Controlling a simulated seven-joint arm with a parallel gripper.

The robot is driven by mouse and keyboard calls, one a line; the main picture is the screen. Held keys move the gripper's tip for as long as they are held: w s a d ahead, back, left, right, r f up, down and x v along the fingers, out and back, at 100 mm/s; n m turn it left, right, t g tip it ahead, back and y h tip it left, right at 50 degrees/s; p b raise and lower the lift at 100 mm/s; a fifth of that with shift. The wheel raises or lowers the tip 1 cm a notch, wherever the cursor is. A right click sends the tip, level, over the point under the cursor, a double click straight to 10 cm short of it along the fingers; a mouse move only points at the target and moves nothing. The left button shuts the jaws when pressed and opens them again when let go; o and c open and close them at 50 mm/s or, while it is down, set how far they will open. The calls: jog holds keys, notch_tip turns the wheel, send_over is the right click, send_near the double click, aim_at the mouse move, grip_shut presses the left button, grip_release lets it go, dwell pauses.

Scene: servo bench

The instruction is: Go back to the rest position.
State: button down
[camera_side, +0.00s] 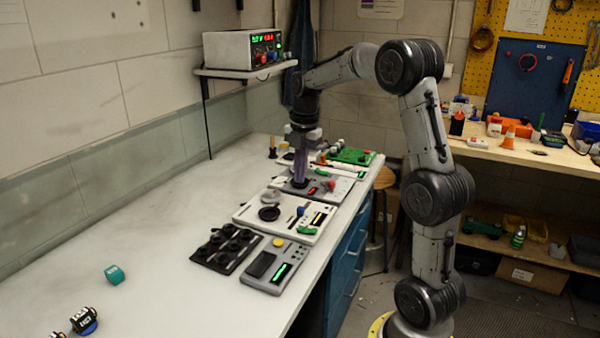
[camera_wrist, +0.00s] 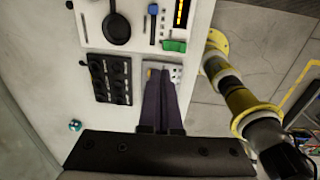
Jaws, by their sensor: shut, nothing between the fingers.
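My gripper (camera_side: 300,168) points down over the panels on the bench in the side view. Its two long purple fingers also show in the wrist view (camera_wrist: 161,100), close together with nothing between them. In the side view the fingertips are at the panel with the red knob (camera_side: 325,185); I cannot tell whether they touch it. In the wrist view the fingers cover part of the small grey panel (camera_wrist: 176,72).
The white bench (camera_side: 160,260) holds a row of panels, including a white one (camera_side: 245,217) and a black socket block (camera_side: 215,258). A teal block (camera_side: 115,274) and dark cylinders (camera_side: 84,320) lie at front left. A power supply (camera_side: 242,50) stands on a wall shelf. The bench's left middle is clear.

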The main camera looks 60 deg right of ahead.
jog(key=s+a+r+t, duration=0.25)
jog(key=a+r, duration=0.25)
jog(key=a, duration=0.4)
jog(key=s+a+r+t, duration=0.1)
jog(key=s+a+r, duration=0.3)
jog(key=a, duration=0.4)
jog(key=s+a+f+m, duration=0.2)
jog(key=s+m, duration=0.4)
jog(key=m, duration=0.3)
jog(key=s+a+f+m+t, duration=0.1)
jog(key=s+a+f+m, duration=0.2)
jog(key=m, duration=0.6)
jog(key=shift+s+a+f, duration=0.25)
jog(key=shift+s+f, duration=0.65)
jog(key=shift+s, duration=0.5)
